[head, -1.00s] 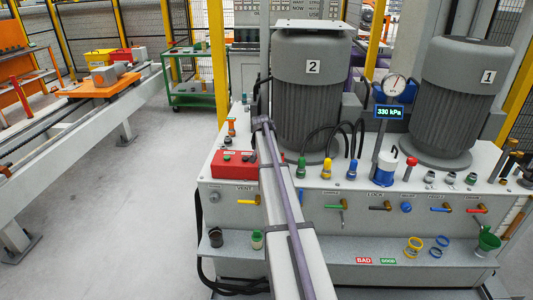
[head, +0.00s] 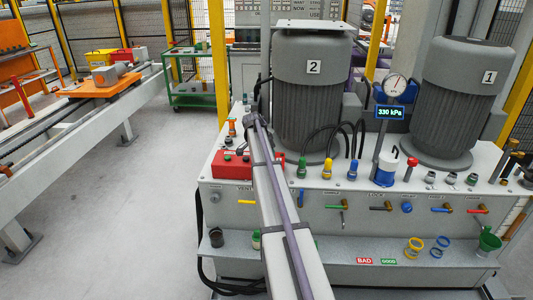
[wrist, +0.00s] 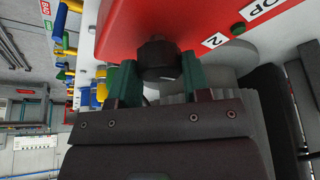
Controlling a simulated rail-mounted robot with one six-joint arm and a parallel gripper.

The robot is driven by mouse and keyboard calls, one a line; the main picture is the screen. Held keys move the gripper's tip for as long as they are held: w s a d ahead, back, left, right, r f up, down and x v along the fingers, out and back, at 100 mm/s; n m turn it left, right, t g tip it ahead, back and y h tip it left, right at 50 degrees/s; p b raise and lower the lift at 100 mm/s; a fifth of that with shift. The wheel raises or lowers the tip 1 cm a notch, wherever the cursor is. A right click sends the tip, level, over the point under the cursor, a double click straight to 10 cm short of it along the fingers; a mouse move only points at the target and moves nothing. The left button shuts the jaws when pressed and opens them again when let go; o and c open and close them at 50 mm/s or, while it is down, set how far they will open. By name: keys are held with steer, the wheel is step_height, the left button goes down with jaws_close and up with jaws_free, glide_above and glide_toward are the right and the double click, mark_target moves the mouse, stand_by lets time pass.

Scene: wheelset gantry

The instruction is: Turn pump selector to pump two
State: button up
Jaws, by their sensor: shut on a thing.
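The pump selector is a black knob (wrist: 158,55) on the face of a red control box (wrist: 150,22) in the wrist view. A label with a 2 (wrist: 213,41) is to the right of the knob. My gripper (wrist: 158,72) has its two teal fingers on either side of the knob and is shut on it. The knob's pointing direction is not clear. Pump 2 (head: 310,100) and pump 1 (head: 455,100) are large grey motors.
A pressure gauge (head: 394,85) stands between the pumps, with a display (head: 390,113) reading 330 kPa. Coloured fittings, black hoses (head: 335,138) and valve handles line the bench. A front shelf holds rings and a green funnel (head: 489,243). The floor (head: 120,210) at left is clear.

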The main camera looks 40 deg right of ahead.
stand_by(0.3)
steer(key=o, duration=0.9)
steer(key=p+v, duration=1)
steer(key=shift+a+r, duration=0.15)
steer(key=shift+r, duration=0.25)
